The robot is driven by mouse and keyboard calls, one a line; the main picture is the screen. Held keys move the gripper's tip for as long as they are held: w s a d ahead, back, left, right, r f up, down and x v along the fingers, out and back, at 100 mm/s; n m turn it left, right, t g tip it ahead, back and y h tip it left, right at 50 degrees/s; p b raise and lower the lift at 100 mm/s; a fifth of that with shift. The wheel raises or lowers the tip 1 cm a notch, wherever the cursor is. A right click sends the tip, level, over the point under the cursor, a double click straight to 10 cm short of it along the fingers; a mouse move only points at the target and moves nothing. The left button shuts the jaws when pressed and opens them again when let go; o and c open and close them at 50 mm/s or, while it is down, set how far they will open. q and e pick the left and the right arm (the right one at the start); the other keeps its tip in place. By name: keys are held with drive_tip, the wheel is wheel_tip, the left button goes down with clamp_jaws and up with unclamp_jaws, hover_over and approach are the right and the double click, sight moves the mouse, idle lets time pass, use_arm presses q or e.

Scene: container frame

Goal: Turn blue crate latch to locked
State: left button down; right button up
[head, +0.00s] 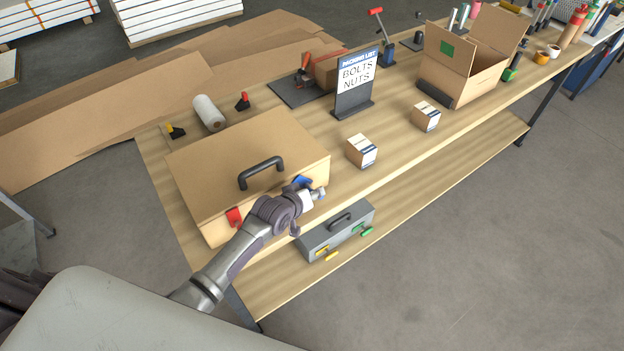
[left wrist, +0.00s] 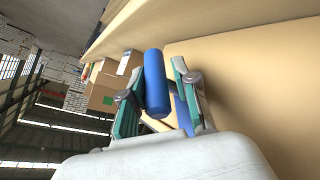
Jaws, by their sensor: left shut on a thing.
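A tan crate (head: 225,150) with a dark top handle (head: 262,172) sits at the near left end of the workbench. Its front has a red latch (head: 234,217) on the left and a blue latch (head: 302,181) on the right. My left gripper (head: 312,194) is at the blue latch and hides part of it. In the left wrist view, the blue latch's round grip (left wrist: 154,80) stands between the two fingers of the left gripper (left wrist: 157,90), which are shut on it. The latch's exact angle is hard to judge. My right gripper is not in view.
A grey toolbox (head: 350,232) with yellow and green latches is on the lower shelf, just below. Two small boxes (head: 361,150) (head: 426,116), a sign (head: 355,80) and an open carton (head: 462,75) stand farther along the bench. A white roll (head: 208,112) lies behind the crate.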

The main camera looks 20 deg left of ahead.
use_arm(q)
drive_tip(key=shift+w+d+r+g+p, duration=0.1)
drive_tip(key=shift+w+r+g+p, duration=0.1)
drive_tip(key=shift+r, duration=0.25)
drive_tip(key=shift+w+d+r+g+p, duration=0.1)
drive_tip(key=shift+w+r+p, duration=0.1)
drive_tip(key=shift+r, duration=0.25)
drive_tip(key=shift+f+g+y+p, duration=0.2)
drive_tip(key=shift+g+y+p, duration=0.1)
drive_tip(key=shift+g+y, duration=0.4)
drive_tip(key=g+y, duration=0.1)
drive_tip(key=g, duration=0.1)
drive_tip(key=m+g+y, duration=0.1)
drive_tip(key=shift+d+f+g+y, duration=0.2)
drive_tip(key=shift+g+y, duration=0.1)
drive_tip(key=shift+g, duration=0.1)
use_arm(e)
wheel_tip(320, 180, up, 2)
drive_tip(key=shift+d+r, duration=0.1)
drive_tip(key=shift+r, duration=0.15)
use_arm(q)
drive_tip(key=c, duration=1.2)
unclamp_jaws()
drive_tip(key=shift+o, duration=0.9)
drive_tip(key=shift+w+f, duration=0.1)
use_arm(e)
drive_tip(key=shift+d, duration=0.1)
use_arm(q)
drive_tip(key=shift+a+f, duration=0.1)
